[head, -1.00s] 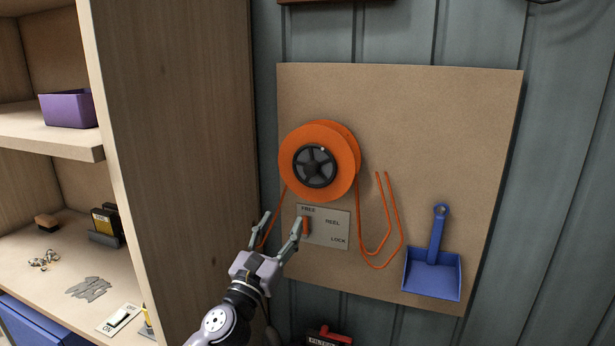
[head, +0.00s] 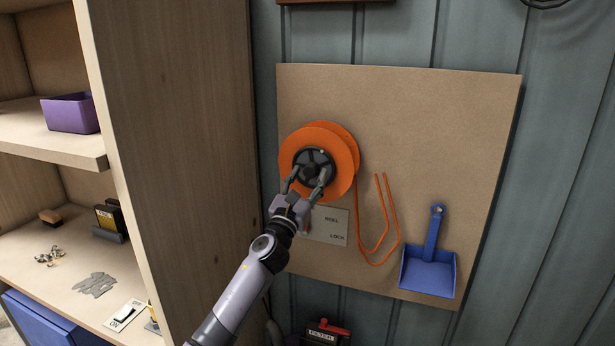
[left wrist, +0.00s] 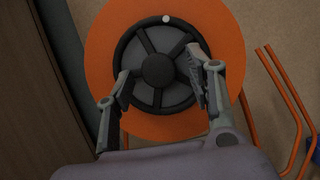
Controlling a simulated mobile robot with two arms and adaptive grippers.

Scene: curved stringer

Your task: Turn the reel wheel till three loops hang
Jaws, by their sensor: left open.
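The orange reel (head: 338,147) is on the tan board, with a dark spoked wheel (head: 313,160) at its centre. In the left wrist view the wheel (left wrist: 160,66) has a small white knob (left wrist: 166,18) at its top rim. My left gripper (head: 307,179) is open in front of the wheel, its fingers (left wrist: 155,82) at either side of the hub; I cannot tell whether they touch. Orange cord (head: 359,205) runs down from the reel's right side and bends up beside hooked orange lines (head: 387,205). The lever plate (head: 333,226) is partly hidden by my gripper. My right gripper is not in view.
A blue dustpan (head: 428,270) hangs at the board's lower right. A wooden cabinet side (head: 190,130) stands close to the left of the board. A red-handled filter box (head: 328,329) is below. The board's upper right is bare.

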